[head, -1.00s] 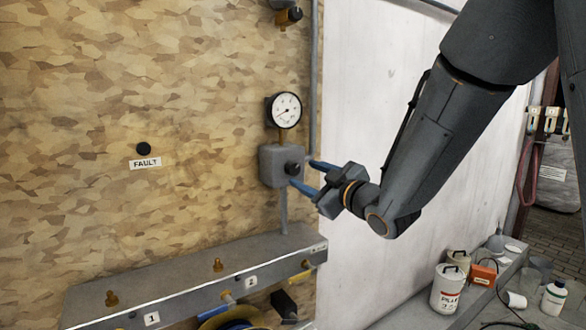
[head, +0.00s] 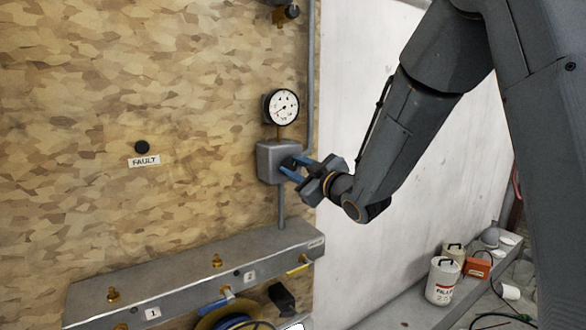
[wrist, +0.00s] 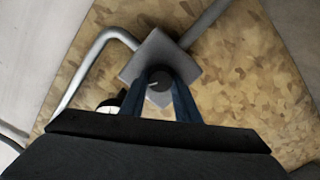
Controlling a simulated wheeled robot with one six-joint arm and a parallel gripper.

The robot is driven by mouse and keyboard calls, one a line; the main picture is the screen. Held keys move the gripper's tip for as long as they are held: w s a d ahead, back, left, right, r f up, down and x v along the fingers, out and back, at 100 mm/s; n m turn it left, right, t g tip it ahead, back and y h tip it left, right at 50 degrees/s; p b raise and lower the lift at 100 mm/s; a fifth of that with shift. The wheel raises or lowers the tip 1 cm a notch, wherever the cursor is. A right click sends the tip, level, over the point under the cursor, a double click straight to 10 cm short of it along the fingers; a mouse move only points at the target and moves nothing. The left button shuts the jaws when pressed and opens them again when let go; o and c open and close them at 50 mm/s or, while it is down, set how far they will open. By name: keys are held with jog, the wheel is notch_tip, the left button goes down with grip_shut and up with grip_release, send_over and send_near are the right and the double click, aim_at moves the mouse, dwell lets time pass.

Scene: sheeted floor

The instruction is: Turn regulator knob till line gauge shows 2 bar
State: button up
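The regulator is a grey box (head: 268,163) on the wood-patterned panel, with its dark round knob (wrist: 160,79) facing out. The line gauge (head: 283,106), a white dial in a black rim, sits above the box. Its needle points to the lower left; the numbers are too small to read. My gripper (head: 294,166) is at the knob, and its blue fingers hide much of it in the head view. In the wrist view the two fingers (wrist: 160,85) lie close against either side of the knob, shut on it.
A grey pipe (head: 312,80) runs up the panel's right edge. A grey manifold ledge (head: 190,275) with brass fittings and numbered labels juts out below. A FAULT label (head: 144,161) sits to the left. A white can (head: 443,281) and other items stand at the lower right.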

jog(key=shift+a, duration=0.1)
jog(key=shift+m, duration=0.3)
jog(key=m, duration=0.3)
jog(key=shift+f+m, duration=0.1)
jog(key=shift+m, duration=2.4)
jog(key=shift+f, duration=0.1)
jog(key=o, duration=1)
jog(key=shift+o, duration=0.2)
